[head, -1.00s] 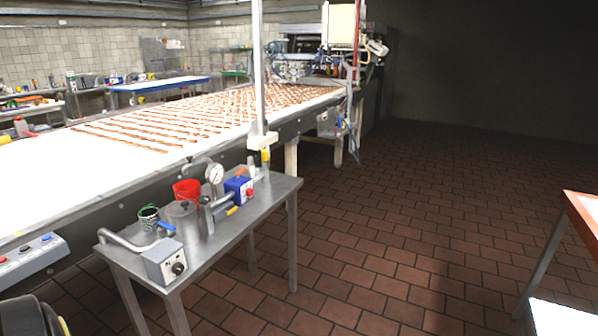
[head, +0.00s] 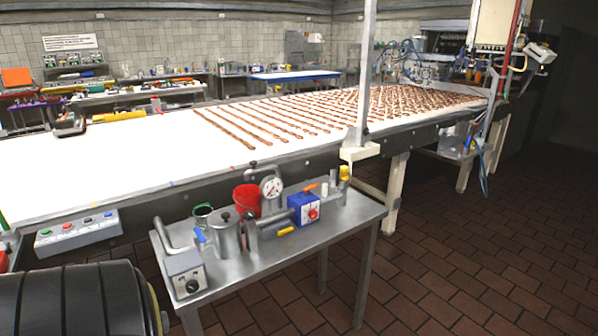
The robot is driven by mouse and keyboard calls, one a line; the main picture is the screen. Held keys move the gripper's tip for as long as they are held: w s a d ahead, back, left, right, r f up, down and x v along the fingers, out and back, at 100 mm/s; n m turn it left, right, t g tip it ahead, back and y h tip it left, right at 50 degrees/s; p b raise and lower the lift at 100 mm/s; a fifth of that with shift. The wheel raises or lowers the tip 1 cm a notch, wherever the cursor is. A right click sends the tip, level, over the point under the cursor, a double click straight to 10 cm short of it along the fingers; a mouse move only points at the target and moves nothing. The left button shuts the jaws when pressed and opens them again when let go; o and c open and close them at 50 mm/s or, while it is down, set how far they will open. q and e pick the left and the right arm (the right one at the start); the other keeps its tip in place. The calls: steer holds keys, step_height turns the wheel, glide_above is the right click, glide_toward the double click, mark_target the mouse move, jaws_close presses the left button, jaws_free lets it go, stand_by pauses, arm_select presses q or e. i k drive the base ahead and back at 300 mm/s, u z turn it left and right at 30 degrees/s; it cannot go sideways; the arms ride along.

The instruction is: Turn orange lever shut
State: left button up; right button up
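A small orange lever (head: 311,187) shows at the back of the metal side table (head: 335,238), just above a blue box with a red knob (head: 303,208). It slants slightly, its right end higher. It is too small to tell what it is mounted on or whether it is open or shut. A yellow handle (head: 285,231) lies in front of the blue box, and a blue handle (head: 200,236) is at the left by a metal pot (head: 227,237). Neither of my grippers is in view.
A long white conveyor (head: 130,155) with brown strips runs behind the table. A red cup (head: 247,199), a dial gauge (head: 271,187) and a grey control box (head: 186,270) crowd the table. A black ribbed cylinder (head: 75,300) fills the lower left. Tiled floor (head: 440,270) is clear at right.

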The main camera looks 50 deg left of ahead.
mark_target(305, 189)
steer(key=u, duration=0.85)
steer(key=i, duration=1.25)
steer(key=u, duration=1.3)
